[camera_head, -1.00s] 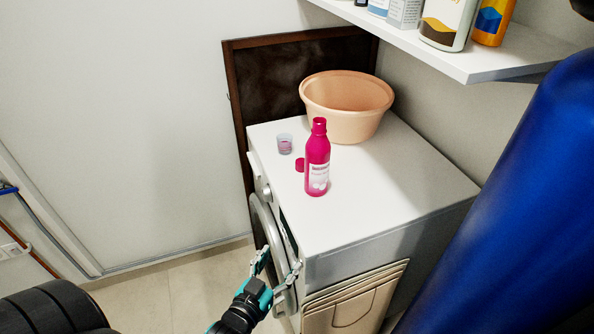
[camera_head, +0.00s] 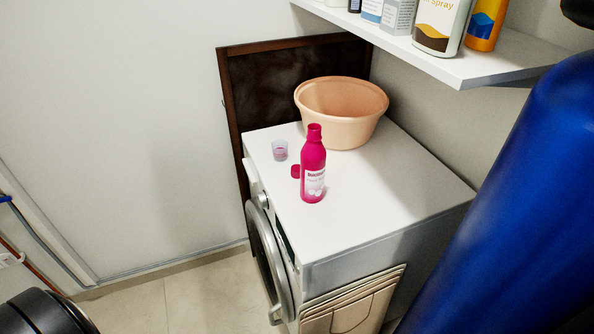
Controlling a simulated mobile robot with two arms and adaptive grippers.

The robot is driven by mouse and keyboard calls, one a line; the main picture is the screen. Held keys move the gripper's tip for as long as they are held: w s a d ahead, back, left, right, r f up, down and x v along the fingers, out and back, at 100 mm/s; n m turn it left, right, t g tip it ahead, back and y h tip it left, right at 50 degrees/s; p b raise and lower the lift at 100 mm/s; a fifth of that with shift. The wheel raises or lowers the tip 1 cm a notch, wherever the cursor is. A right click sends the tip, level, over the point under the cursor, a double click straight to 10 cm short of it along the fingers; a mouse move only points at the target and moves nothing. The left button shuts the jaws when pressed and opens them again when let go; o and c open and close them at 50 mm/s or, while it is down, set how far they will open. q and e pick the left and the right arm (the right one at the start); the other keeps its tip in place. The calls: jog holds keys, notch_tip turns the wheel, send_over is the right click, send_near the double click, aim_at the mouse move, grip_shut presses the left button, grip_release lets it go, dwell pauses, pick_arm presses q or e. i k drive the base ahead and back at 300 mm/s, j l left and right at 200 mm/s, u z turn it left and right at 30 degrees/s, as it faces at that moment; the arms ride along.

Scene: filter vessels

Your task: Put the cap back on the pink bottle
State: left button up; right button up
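The pink bottle (camera_head: 313,168) stands upright on top of the white washing machine (camera_head: 385,205), near its left side. The small pink cap (camera_head: 296,171) lies on the machine top just left of the bottle, partly hidden behind it or touching it; I cannot tell which. The bottle's neck shows no separate cap on it. Neither of my grippers is in view.
A small clear cup (camera_head: 280,150) with something pink inside stands behind the cap. A peach basin (camera_head: 342,112) sits at the back. A shelf (camera_head: 455,67) with several bottles overhangs at the upper right. The machine top's right part is clear.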

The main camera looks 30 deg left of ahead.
aim_at(313, 153)
jog(key=z, duration=0.4)
jog(key=j+z, duration=0.4)
jog(key=k+j+z, duration=0.15)
jog(key=j+z, duration=0.2)
jog(key=k+j+z, duration=0.15)
jog(key=j+z, duration=0.25)
jog(key=k+j+z, duration=0.1)
jog(key=k+j, duration=0.25)
jog(key=j, duration=0.25)
jog(key=k+j+z, duration=0.1)
jog(key=k+j, duration=0.3)
jog(key=j, duration=0.15)
jog(key=k+j+z, duration=0.1)
jog(key=k+j, duration=0.25)
jog(key=j, duration=0.15)
